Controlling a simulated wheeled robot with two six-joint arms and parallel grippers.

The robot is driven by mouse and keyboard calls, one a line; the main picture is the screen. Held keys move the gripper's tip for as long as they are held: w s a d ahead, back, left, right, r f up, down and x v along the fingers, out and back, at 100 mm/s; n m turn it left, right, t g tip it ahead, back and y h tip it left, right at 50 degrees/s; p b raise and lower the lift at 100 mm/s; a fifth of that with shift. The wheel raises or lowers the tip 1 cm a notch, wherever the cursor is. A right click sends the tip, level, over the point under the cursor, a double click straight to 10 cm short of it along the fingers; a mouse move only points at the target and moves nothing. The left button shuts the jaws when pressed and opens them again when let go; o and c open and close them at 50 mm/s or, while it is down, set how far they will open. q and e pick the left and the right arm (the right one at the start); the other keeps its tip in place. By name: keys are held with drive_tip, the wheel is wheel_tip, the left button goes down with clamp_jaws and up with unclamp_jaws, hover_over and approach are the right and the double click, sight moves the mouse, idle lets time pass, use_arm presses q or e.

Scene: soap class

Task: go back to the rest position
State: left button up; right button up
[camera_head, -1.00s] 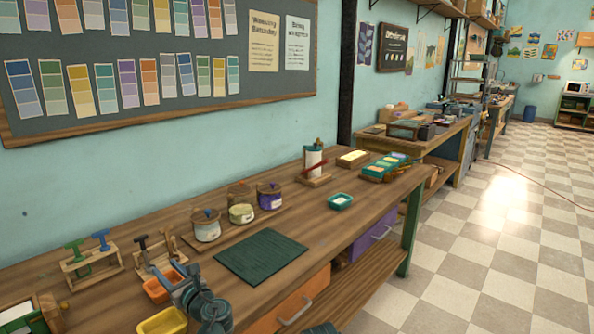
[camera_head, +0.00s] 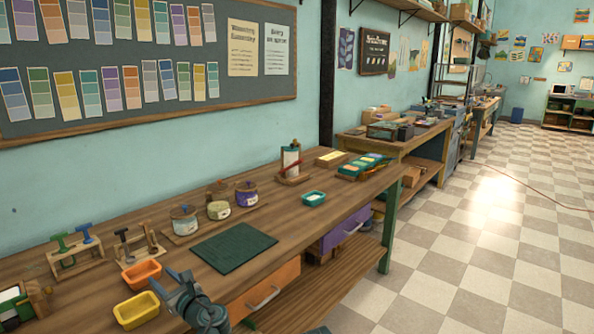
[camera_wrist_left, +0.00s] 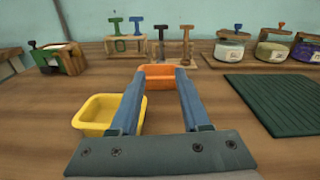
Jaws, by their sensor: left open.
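My left gripper (camera_head: 173,283) is at the front edge of the wooden workbench (camera_head: 330,210), close to an orange tray (camera_head: 141,274) and a yellow tray (camera_head: 137,309). In the left wrist view its two fingers (camera_wrist_left: 160,85) are apart with nothing held between them. There the orange tray (camera_wrist_left: 167,77) shows beyond the fingertips and the yellow tray (camera_wrist_left: 97,115) is partly behind the left finger.
A dark green mat (camera_head: 234,247) lies right of the gripper. Jars (camera_head: 184,219) and stamp racks (camera_head: 76,252) stand behind. A small teal dish (camera_head: 314,198) is farther along.

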use_arm(q)
drive_tip(key=shift+n+g, duration=0.3)
drive_tip(key=shift+n, duration=0.2)
drive_tip(key=shift+s+d+n+g+p, duration=0.4)
drive_tip(key=shift+d+n+p, duration=0.05)
drive_tip(key=shift+n+p, duration=0.45)
drive_tip(key=s+d+n+g+h+p, duration=0.1)
drive_tip(key=n, duration=0.1)
drive_tip(key=d+f+n+h+p, duration=0.1)
drive_tip(key=n+p, duration=0.1)
drive_tip(key=s+d+n+g+p, duration=0.1)
drive_tip(key=d+p, duration=0.1)
drive_tip(key=shift+s+f+n+g+h, duration=0.15)
drive_tip(key=shift+s+n+g+h, duration=0.15)
drive_tip(key=shift+n+h, duration=0.1)
drive_tip(key=s+d+n+g+h+p, duration=0.3)
drive_tip(key=s+d+n+p, duration=0.3)
drive_tip(key=d, duration=0.5)
drive_tip(key=s+d+n+g+h+p, duration=0.4)
drive_tip(key=s+d+n+h+p, duration=0.2)
drive_tip(key=s+d, duration=0.4)
drive_tip(key=shift+d+n+g+p, duration=0.3)
drive_tip(key=shift+d+n+p, duration=0.15)
drive_tip(key=shift+d, duration=0.45)
drive_tip(key=shift+w, duration=0.1)
